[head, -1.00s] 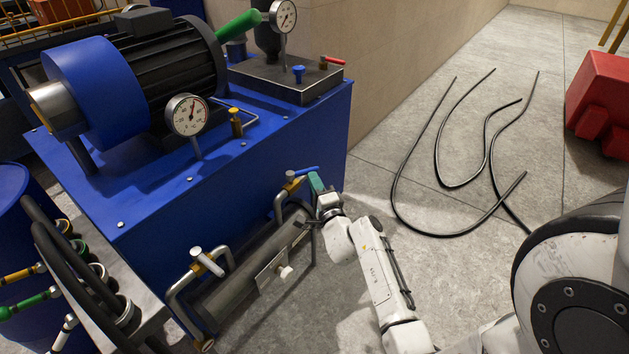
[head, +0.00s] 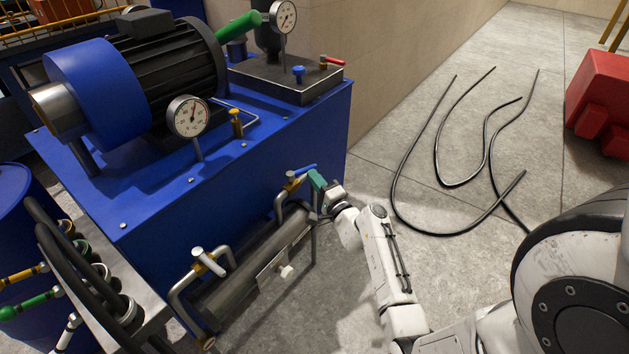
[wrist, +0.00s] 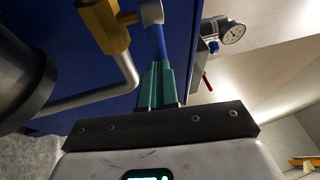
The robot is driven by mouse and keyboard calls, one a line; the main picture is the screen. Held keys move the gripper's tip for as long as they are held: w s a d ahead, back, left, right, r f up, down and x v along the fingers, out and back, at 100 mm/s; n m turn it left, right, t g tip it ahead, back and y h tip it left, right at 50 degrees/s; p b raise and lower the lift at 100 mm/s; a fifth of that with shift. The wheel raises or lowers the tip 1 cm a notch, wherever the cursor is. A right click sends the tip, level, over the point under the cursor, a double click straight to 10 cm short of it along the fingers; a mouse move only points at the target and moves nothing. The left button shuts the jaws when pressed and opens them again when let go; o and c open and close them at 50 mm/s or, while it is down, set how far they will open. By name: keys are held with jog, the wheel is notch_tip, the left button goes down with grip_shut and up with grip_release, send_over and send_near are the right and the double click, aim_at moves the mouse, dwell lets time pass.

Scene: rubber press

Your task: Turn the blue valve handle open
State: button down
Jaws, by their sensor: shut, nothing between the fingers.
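The blue valve handle (head: 305,169) sits on a brass valve body (head: 292,181) on the grey pipe at the right end of the blue press's front side. The handle also shows in the wrist view (wrist: 153,32), beside the brass body (wrist: 105,26). My gripper (head: 315,176) has teal fingers and is at the handle's free end. In the wrist view the fingers (wrist: 157,82) are shut, with the lower end of the handle just beyond their tips. I cannot tell whether they touch it. The fingers hide part of the handle's end.
A white-handled valve (head: 208,262) and a dark cylinder (head: 235,287) lie along the press's front side. The blue tank (head: 235,172) is close behind my gripper. Black hoses (head: 440,232) lie on the floor at right, and a red block (head: 600,105) stands at far right.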

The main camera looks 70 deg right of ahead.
jog(key=n+y+b, duration=0.1)
jog(key=w+d+n+t+y+b, duration=0.1)
jog(key=y, duration=0.1)
jog(key=d+n+t+y+b, duration=0.1)
jog(key=y, duration=0.1)
jog(key=shift+w+f+b, duration=0.1)
jog(key=shift+w+b, duration=0.1)
jog(key=shift+b, duration=0.1)
jog(key=shift+w+d, duration=0.1)
jog(key=shift+d, duration=0.05)
dwell(0.3)
